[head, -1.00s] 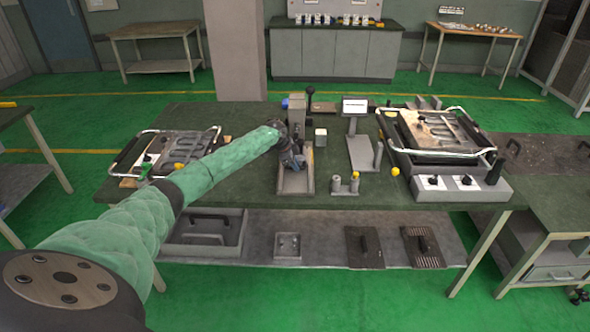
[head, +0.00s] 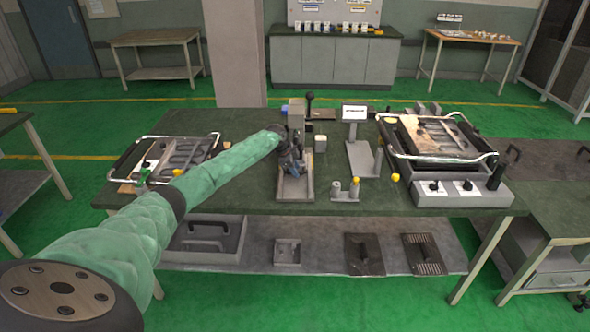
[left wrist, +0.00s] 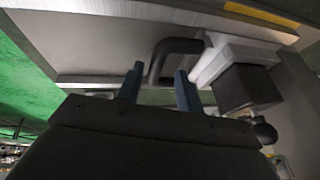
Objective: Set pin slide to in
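The grey fixture (head: 296,112) with an upright black-knobbed lever (head: 309,100) stands mid-table, with a grey base (head: 295,190) in front. My left gripper (head: 291,160) is at this fixture, its arm crossing from the left and hiding part of it. In the left wrist view the two blue fingers (left wrist: 160,82) are apart. A dark bent handle (left wrist: 172,50) shows between and just beyond the fingertips; I cannot tell whether they touch it. A pale block and a dark block (left wrist: 246,88) lie right of the fingers. I cannot make out the pin slide for certain. My right gripper is not seen.
A framed plate assembly (head: 165,160) lies at left on the green table (head: 240,200). A display stand (head: 355,112), small posts (head: 345,190) and a control box with knobs (head: 460,192) are to the right. A lower shelf (head: 330,258) holds trays and plates.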

